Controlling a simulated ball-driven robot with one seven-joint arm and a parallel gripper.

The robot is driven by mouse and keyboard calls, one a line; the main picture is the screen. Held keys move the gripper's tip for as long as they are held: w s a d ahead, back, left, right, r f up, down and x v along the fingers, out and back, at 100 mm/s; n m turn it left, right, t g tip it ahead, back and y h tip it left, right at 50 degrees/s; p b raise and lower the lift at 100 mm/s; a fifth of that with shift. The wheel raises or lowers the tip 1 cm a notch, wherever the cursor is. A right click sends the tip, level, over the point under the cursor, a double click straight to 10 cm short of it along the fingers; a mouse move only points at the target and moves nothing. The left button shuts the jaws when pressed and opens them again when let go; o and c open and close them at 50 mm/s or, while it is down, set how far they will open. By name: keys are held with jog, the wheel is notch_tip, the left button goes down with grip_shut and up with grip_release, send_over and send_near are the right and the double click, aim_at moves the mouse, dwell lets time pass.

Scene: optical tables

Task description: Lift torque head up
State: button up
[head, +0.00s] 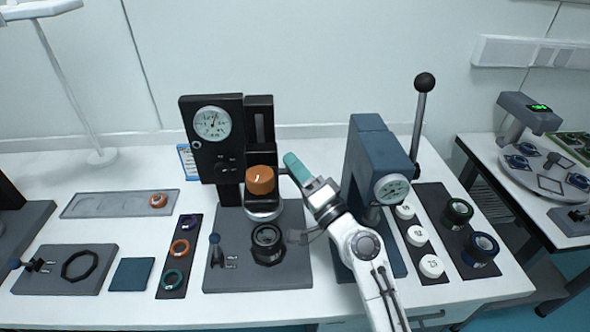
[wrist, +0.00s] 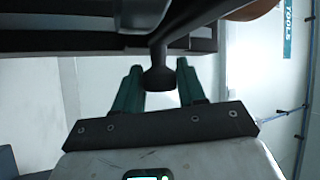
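The torque head stand is a black column with a round dial (head: 212,123), on a grey base plate. Its torque head carries an orange cap (head: 260,180) over a silver collar (head: 263,212), raised above a black ringed fixture (head: 267,243) on the plate. My gripper (head: 293,165), with teal fingers, is just right of the orange cap. In the wrist view a dark rounded lever knob (wrist: 159,79) sits between the two fingertips (wrist: 160,88), one on each side. Little or no gap shows, and whether they press on it I cannot tell.
A blue-grey press (head: 372,150) with a gauge and a black ball-ended lever (head: 424,83) stands close right of my gripper. White weights (head: 419,236) and dark rings (head: 457,212) lie further right. Trays with rings (head: 180,247) lie left. Free table shows along the front left.

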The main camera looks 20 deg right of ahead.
jog(key=o, duration=0.3)
jog(key=shift+f, duration=0.1)
jog(key=b+v, duration=0.4)
jog(key=v, duration=0.6)
jog(key=shift+s+d+f, duration=0.1)
jog(key=shift+s+d, duration=0.1)
jog(key=shift+s, duration=0.15)
